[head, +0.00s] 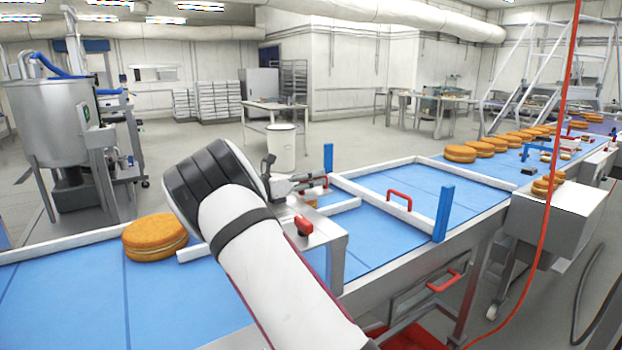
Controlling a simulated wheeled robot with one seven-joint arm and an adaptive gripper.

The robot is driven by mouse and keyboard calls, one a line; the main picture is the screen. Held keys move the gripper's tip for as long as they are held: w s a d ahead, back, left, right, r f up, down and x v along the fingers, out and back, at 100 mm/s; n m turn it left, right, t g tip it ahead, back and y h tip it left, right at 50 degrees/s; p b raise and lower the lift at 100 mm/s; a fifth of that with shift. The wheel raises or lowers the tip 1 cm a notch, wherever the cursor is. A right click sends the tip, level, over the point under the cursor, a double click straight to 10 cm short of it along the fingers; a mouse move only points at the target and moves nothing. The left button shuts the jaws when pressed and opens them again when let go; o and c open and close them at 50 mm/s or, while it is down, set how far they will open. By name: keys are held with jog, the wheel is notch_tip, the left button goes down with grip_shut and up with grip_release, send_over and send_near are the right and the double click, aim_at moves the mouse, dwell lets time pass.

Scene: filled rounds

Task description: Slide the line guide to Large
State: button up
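A white guide rail (375,202) lies across the blue conveyor belt (400,182), between two upright blue posts, one at the far side (328,158) and one at the near side (443,213). A red handle (400,199) stands by this rail. I cannot tell which white bar is the line guide, and no Large mark is readable. My gripper (312,182) is over the belt, left of the rail, with its fingers pointing right. A small red part shows at its fingertips. The fingers are small and partly hidden by my wrist, so their opening and any contact are unclear.
A filled round (155,237) lies on the belt at left, and several more (480,147) line the far right belt. A metal box with a red knob (303,226) stands at the near edge. A red cable (549,190) hangs at right.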

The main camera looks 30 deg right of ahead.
jog(key=shift+r, duration=0.3)
jog(key=a, duration=1.2)
jog(key=shift+s+f, duration=0.2)
jog(key=shift+f, duration=0.1)
jog(key=shift+s+d+r+p, duration=0.2)
jog(key=shift+s+d+p, duration=0.25)
jog(key=shift+s+p, duration=0.15)
jog(key=d, duration=0.4)
jog(key=d+p, duration=0.1)
jog(key=d, duration=0.8)
jog(key=shift+w+d+p, duration=0.3)
jog(key=shift+d, duration=0.05)
grip_shut()
